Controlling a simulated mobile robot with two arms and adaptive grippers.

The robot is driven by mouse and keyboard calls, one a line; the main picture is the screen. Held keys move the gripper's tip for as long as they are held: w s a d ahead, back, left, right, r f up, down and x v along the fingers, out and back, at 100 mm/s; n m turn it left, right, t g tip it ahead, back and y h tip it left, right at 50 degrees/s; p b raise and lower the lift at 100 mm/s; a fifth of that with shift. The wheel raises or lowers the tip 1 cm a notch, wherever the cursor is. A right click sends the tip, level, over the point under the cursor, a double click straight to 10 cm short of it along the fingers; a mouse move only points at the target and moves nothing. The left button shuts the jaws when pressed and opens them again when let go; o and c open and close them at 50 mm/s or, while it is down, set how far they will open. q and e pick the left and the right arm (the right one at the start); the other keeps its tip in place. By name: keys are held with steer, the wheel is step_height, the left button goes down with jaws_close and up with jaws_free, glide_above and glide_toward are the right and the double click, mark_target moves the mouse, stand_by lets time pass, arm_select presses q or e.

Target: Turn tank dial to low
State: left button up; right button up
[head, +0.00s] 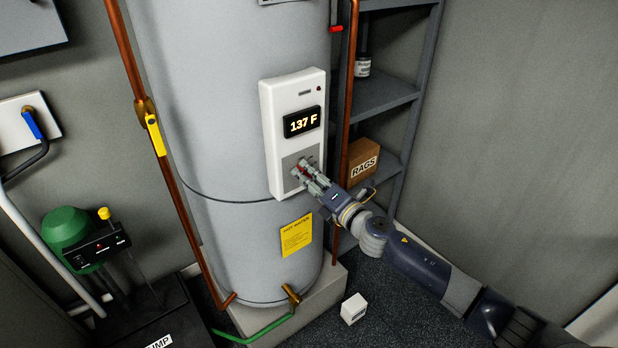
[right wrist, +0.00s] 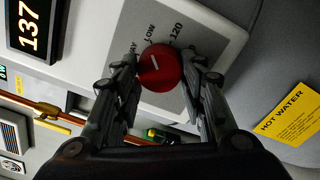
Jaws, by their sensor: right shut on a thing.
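The tall grey water tank (head: 232,120) has a white control panel (head: 292,88) on its front with a display reading 137 F. A round red dial (right wrist: 160,67) sits low on the panel. My right gripper (head: 301,170) is at the dial, one finger on each side, shut on it. In the right wrist view the dial has a short white mark, and "LOW" and "120" are printed around it; another label is partly hidden by a finger. The mark's exact setting is hard to tell. My left gripper is in neither view.
A copper pipe (head: 347,95) runs upright close to the panel's right side, beside a grey shelf (head: 385,97) holding a RAGS box (head: 362,164). A yellow valve handle (head: 155,135) is left of the tank. A small white box (head: 353,308) lies on the floor.

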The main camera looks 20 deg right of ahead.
stand_by(0.5)
steer(key=o, duration=1.1)
steer(key=v, duration=1.2)
